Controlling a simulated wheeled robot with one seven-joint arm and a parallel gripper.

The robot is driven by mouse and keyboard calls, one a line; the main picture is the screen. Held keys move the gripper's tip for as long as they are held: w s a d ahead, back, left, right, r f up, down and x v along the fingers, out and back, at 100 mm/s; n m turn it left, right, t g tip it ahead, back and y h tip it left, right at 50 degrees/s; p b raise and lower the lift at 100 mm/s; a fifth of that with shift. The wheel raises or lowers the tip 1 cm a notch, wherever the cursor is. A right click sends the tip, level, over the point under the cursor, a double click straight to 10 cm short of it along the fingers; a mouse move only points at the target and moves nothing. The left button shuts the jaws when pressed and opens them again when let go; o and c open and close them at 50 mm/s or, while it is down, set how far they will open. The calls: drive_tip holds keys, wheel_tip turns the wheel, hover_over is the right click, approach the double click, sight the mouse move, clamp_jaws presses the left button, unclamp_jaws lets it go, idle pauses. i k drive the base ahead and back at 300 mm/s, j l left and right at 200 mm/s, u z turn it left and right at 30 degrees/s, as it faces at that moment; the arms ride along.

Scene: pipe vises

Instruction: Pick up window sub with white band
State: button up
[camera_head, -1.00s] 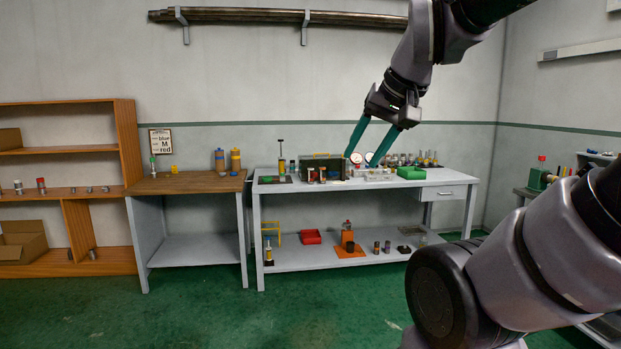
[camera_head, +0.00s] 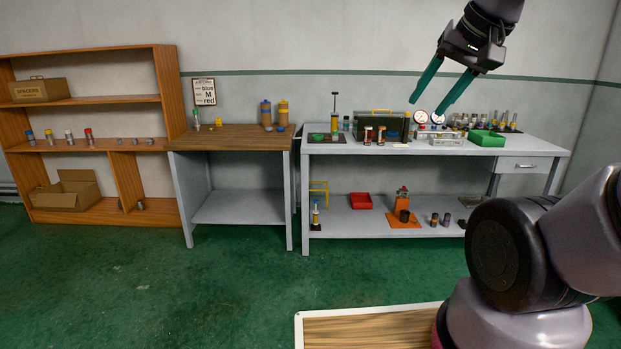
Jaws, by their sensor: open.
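My gripper (camera_head: 425,107) is open and empty, its two teal fingers hanging down in front of the wall above the grey bench. Several small upright cylinders with coloured tops stand on the middle shelf of the wooden bookcase at the far left. One has a pale, whitish top (camera_head: 69,135), beside a red-topped one (camera_head: 88,136) and a green-topped one (camera_head: 49,137); a blue-topped one (camera_head: 30,137) is at the left. They are too small to tell which is a window sub with a white band. My gripper is far to their right.
A wood-topped bench (camera_head: 230,139) stands between the bookcase (camera_head: 165,90) and the grey bench (camera_head: 335,148), which holds gauges, a green tray (camera_head: 487,138) and a toolbox. A white-edged wooden surface (camera_head: 370,331) is low in front. Green floor (camera_head: 190,290) lies open at left.

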sight(367, 129)
drive_tip(key=i+z, duration=0.1)
drive_tip(key=i, duration=0.9)
drive_tip(key=i+j, duration=0.2)
drive_tip(key=i, duration=0.75)
drive_tip(key=i+j+z, duration=0.1)
drive_tip(key=i+z, duration=0.3)
drive_tip(key=i+j+z, duration=0.4)
drive_tip(key=i, duration=0.2)
drive_tip(key=i+j+z, duration=0.4)
drive_tip(key=i+l, duration=0.05)
drive_tip(key=l, duration=0.05)
